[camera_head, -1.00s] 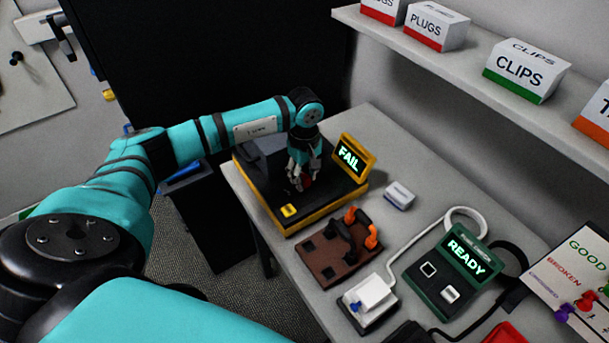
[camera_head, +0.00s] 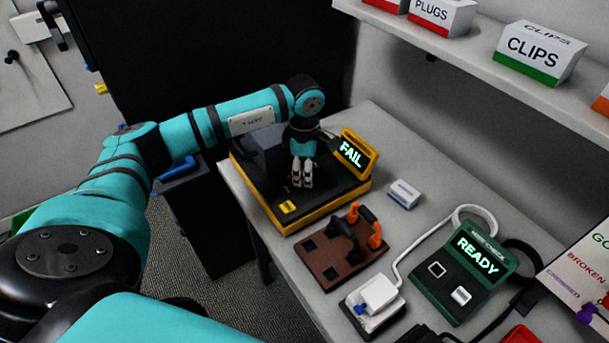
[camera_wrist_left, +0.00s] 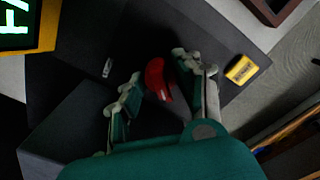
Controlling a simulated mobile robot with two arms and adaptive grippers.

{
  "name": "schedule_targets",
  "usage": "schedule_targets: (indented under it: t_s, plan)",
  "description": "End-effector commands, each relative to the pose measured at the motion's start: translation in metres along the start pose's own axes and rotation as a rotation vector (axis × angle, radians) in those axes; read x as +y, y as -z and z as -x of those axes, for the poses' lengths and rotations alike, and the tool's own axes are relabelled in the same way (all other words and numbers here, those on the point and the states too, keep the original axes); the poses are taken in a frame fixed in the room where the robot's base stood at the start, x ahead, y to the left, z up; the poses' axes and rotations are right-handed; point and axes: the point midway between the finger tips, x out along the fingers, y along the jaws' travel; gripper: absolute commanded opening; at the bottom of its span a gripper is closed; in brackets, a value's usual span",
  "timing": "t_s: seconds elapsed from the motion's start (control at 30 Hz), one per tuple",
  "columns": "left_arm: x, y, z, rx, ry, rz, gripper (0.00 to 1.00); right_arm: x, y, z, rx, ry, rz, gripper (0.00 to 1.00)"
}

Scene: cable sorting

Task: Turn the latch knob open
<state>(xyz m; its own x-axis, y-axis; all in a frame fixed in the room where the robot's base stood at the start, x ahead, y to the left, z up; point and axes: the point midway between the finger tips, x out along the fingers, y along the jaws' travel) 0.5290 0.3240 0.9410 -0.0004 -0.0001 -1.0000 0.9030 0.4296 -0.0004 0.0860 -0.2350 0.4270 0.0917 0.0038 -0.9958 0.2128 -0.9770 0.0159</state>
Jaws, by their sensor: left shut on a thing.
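The latch knob (camera_wrist_left: 157,80) is a red handle on the dark top of the yellow-edged tester. In the left wrist view it stands between the two fingers of my left gripper (camera_wrist_left: 158,72), which is shut on it. In the head view my left gripper (camera_head: 301,184) points down onto the tester (camera_head: 335,205), and its fingers hide most of the knob. The tester's screen (camera_head: 352,155) reads FAIL. My right gripper is not in view.
A yellow block (camera_head: 288,207) sits on the tester's front corner. A brown board (camera_head: 335,268) with orange-and-black handles, a small white-and-blue box (camera_head: 404,194) and a green device (camera_head: 462,270) reading READY stand to the right. A shelf (camera_head: 430,45) with labelled boxes hangs above.

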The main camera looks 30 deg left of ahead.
Motion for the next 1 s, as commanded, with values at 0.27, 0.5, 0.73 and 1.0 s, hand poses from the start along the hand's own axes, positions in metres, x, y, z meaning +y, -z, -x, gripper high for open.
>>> schedule_targets:
  t_s: [0.27,0.5,0.73,1.0]
  plan:
    - [0.001,0.000,-0.001,0.000,-0.002,0.261,0.01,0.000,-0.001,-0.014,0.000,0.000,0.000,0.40]
    - [0.000,0.000,0.000,0.000,-0.001,0.471,0.01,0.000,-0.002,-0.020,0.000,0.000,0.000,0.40]
    - [0.000,0.000,0.000,0.000,-0.001,0.624,0.01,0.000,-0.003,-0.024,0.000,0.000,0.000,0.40]
    - [0.000,0.000,0.001,-0.001,-0.001,0.724,0.01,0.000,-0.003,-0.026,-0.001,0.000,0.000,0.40]
